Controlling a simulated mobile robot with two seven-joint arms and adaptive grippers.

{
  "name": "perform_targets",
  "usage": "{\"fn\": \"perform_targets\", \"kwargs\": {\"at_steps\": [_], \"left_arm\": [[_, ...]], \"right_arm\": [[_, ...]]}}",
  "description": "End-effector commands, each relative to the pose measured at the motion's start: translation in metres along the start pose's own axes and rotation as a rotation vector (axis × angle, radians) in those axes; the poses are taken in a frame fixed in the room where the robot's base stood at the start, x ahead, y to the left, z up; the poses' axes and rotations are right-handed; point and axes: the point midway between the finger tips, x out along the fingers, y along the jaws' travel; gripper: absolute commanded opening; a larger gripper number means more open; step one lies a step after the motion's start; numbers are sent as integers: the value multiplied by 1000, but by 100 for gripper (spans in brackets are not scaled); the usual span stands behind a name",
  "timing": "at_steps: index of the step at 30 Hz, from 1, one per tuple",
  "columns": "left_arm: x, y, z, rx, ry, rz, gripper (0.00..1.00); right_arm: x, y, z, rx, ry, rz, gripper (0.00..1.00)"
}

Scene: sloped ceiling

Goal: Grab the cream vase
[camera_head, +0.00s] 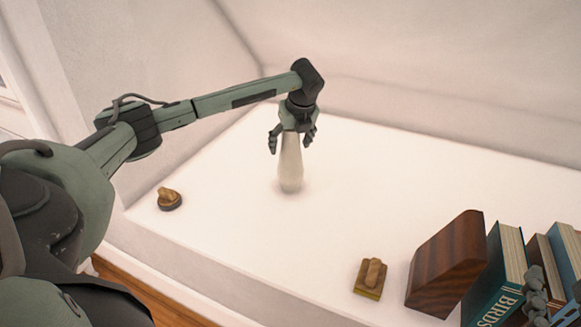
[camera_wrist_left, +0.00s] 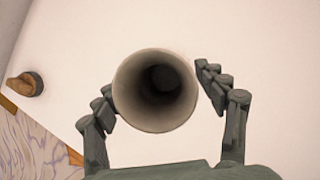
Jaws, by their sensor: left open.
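The cream vase (camera_head: 290,167) stands upright on the white surface, tall and narrow. My left gripper (camera_head: 292,143) is above it, pointing down, with its open fingers on either side of the vase's upper part. In the left wrist view the vase (camera_wrist_left: 155,91) shows from above as a round open mouth with a dark inside. The left gripper's fingers (camera_wrist_left: 155,98) are spread to its left and right. The left finger looks close to the rim; I cannot tell if it touches. Part of my right gripper (camera_head: 536,293) shows at the lower right edge, in front of the books.
A small wooden object on a dark round base (camera_head: 169,199) sits left on the white surface (camera_head: 225,240). Another on a square base (camera_head: 370,277) sits at the front. A dark wooden block (camera_head: 446,263) and several books (camera_head: 497,275) stand at right. Walls close off the back.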

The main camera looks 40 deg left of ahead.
Motion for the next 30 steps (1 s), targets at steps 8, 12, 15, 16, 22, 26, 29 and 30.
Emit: {"fn": "perform_targets", "kwargs": {"at_steps": [8, 12, 15, 16, 22, 26, 29, 30], "left_arm": [[0, 0, 0, 0, 0, -1, 64], [0, 0, 0, 0, 0, -2, 47], [0, 0, 0, 0, 0, -2, 35], [0, 0, 0, 0, 0, -2, 31], [0, 0, 0, -1, 0, -2, 6], [0, 0, 0, -1, 0, -2, 0], [-1, -1, 1, -2, -2, -4, 0], [-1, -1, 1, -2, -2, -4, 0]], "right_arm": [[0, 0, -1, 1, 3, 0, 40], [0, 0, -1, 1, 3, -1, 40], [0, 0, -1, 0, 3, -1, 40], [0, 0, -1, 0, 3, -1, 40], [0, 0, -1, 0, 3, 0, 40], [0, 0, -1, 0, 2, 0, 40], [0, 0, -1, 0, 2, 0, 40], [0, 0, -1, 0, 2, 0, 40]]}}
